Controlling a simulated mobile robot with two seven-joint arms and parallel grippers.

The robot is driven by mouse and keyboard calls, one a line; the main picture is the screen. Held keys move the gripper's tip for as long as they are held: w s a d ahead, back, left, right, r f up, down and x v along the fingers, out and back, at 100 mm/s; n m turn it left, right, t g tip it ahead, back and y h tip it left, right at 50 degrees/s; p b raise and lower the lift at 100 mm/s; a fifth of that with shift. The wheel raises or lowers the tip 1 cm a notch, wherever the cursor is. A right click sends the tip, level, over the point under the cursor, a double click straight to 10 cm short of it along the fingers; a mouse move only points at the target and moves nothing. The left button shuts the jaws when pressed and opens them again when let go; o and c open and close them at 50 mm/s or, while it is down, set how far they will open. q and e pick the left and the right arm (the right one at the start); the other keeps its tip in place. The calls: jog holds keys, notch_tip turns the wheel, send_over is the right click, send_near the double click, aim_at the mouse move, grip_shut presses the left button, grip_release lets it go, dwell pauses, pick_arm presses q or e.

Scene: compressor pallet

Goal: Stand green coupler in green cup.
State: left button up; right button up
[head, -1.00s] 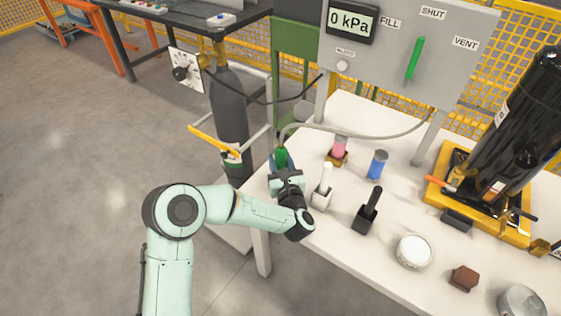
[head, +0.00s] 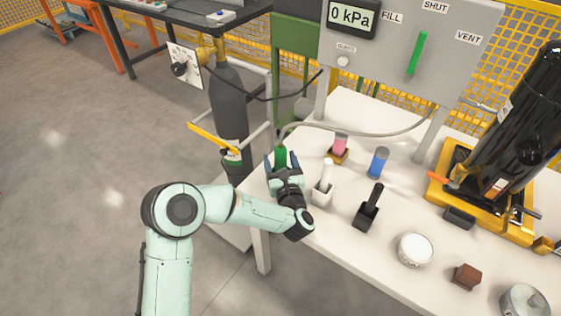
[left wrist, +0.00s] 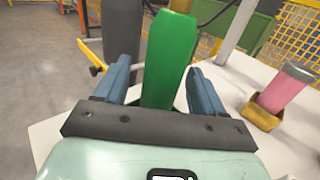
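The green coupler (head: 281,157) stands roughly upright at the near-left corner of the white table. It shows large in the left wrist view (left wrist: 170,60). My left gripper (head: 283,163) has its two blue fingers spread, one on each side of the coupler. In the left wrist view a gap shows between the left finger and the coupler; the right finger is close to it, and I cannot tell if they touch. My right gripper is not in view.
On the white table (head: 330,241) stand a white holder (head: 322,195), a black holder (head: 367,214), a pink piece in a yellow cup (head: 340,147) and a blue cylinder (head: 378,162). A grey hose (head: 360,133) runs behind. A gas cylinder (head: 229,110) stands left of the table.

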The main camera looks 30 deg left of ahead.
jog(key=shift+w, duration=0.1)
pick_arm(q)
jog(key=shift+s+d, duration=0.1)
jog(key=shift+d, duration=0.1)
jog(key=v, duration=1.3)
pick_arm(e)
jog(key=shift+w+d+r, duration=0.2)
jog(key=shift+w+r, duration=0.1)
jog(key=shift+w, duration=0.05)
